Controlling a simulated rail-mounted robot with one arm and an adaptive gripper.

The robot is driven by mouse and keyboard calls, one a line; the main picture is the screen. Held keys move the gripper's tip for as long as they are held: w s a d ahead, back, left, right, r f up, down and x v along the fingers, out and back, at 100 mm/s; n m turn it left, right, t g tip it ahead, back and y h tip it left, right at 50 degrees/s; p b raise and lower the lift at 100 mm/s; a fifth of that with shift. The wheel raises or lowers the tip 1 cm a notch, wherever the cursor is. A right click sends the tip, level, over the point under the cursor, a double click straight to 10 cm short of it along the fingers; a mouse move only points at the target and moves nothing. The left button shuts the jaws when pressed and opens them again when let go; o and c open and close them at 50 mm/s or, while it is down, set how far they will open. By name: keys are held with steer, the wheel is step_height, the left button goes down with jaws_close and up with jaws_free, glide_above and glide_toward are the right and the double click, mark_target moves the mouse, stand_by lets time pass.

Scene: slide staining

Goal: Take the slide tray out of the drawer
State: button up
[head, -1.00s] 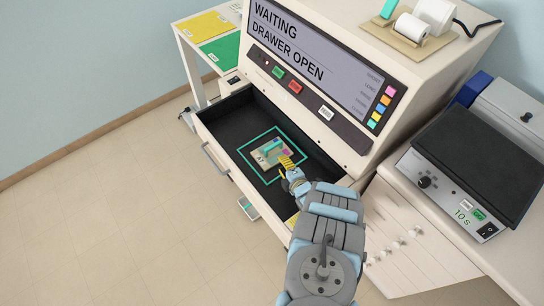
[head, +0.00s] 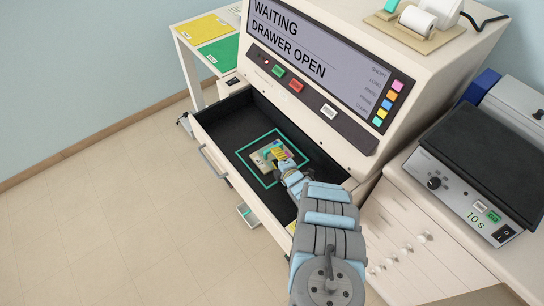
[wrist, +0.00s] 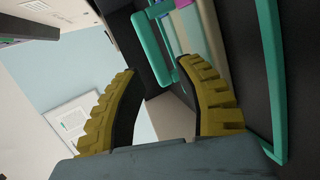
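The slide tray (head: 259,161) is a small pale tray with a teal handle. It lies inside a teal square outline (head: 241,152) on the black floor of the open drawer (head: 222,129). My gripper (head: 281,153) is down in the drawer over the tray's right part and hides some of it. In the wrist view my gripper's yellow ribbed fingers (wrist: 165,85) are apart with a gap between them. The teal tray handle (wrist: 155,48) shows just beyond the fingertips, close to the gap. I cannot tell whether a finger touches it.
The staining machine's screen (head: 318,55) reads "WAITING DRAWER OPEN" above the drawer. The drawer walls surround my gripper, with the silver front handle (head: 213,159) outside. A hot plate device (head: 470,165) stands at right. A side table (head: 205,40) with yellow and green mats is at back left.

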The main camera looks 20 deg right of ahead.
mark_target(262, 158)
steer(key=shift+d+b+x, duration=0.1)
steer(key=shift+b+x, duration=0.35)
steer(key=shift+x, duration=0.3)
steer(key=shift+d+b+x, duration=0.15)
steer(key=shift+b+x, duration=0.3)
steer(key=shift+x, duration=0.3)
steer(key=shift+w+a+f+b, duration=0.1)
steer(key=shift+w+f+b, duration=0.1)
steer(key=shift+w+b, duration=0.35)
steer(key=shift+w, duration=0.35)
jaws_close()
